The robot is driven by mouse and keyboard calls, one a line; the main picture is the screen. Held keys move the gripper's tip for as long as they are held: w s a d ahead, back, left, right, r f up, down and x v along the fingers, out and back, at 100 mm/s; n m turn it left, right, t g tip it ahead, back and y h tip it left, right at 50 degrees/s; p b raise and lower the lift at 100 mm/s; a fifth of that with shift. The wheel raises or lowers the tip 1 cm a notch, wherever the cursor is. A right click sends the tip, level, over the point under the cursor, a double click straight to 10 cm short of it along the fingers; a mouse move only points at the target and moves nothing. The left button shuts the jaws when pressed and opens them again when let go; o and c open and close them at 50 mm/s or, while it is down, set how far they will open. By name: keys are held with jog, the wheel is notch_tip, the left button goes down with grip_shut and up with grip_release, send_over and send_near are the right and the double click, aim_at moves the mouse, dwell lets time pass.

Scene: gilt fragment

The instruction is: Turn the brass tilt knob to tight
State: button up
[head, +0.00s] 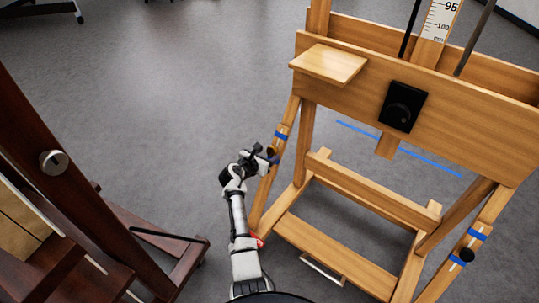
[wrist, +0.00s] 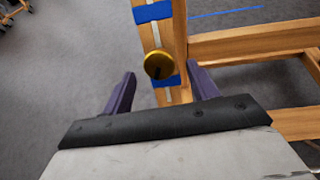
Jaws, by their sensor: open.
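The brass tilt knob (wrist: 158,64) is a round gold disc on a slotted wooden strut (wrist: 174,30) of the easel, between two blue tape bands. A dark mark shows on its lower part. My gripper (wrist: 161,71) is open, with its purple fingers on either side of the knob in the picture. I cannot tell whether they touch it, and no grip on it shows. In the head view my gripper (head: 270,155) is beside the easel's left strut (head: 264,190), and the brass knob cannot be made out there.
A dark wooden easel (head: 75,150) with a silver knob (head: 54,162) stands at left. Grey floor between them is clear.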

aim_at(272, 151)
jog(key=shift+x, duration=1.25)
jog(key=shift+c, duration=0.5)
jog(key=c, duration=0.9)
